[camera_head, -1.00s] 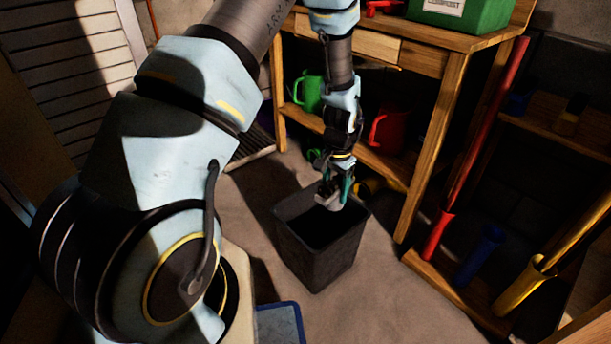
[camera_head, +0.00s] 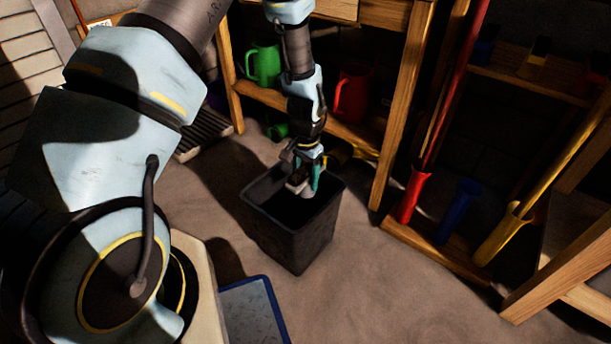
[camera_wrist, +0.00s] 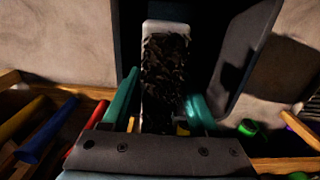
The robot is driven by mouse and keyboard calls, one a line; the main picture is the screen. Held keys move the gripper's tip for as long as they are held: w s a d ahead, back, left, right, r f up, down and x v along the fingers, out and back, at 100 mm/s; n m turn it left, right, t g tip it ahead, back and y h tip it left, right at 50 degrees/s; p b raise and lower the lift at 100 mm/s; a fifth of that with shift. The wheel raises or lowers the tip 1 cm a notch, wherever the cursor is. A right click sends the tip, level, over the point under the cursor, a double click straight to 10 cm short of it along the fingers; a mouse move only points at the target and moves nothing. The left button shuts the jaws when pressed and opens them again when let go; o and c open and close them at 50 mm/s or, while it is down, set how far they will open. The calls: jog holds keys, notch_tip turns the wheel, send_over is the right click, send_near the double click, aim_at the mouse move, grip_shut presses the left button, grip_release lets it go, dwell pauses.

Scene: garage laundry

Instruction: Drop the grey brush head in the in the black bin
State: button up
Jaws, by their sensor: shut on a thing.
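The grey brush head (camera_wrist: 166,62) with dark bristles is between the green fingers of my gripper (camera_wrist: 160,110) in the wrist view. In the head view the grey brush head (camera_head: 297,187) shows as a small light block at my gripper (camera_head: 306,178), over the opening of the black bin (camera_head: 300,245). My gripper is shut on the brush head. The black bin stands upright on the floor, and its wall (camera_wrist: 248,55) shows around the brush head in the wrist view. The bottom of the bin is dark and cannot be made out.
A wooden shelf unit (camera_head: 395,110) stands behind the bin, with a green jug (camera_head: 264,64) and a red jug (camera_head: 352,94). Red (camera_head: 412,195), blue (camera_head: 458,212) and yellow (camera_head: 503,232) tubes stand at right. A blue-edged tray (camera_head: 252,312) lies in front. Floor right of the bin is clear.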

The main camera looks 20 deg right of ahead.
aim_at(306, 194)
jog(key=shift+f+b, duration=1.75)
jog(key=shift+f, duration=1.8)
jog(key=o, duration=1.5)
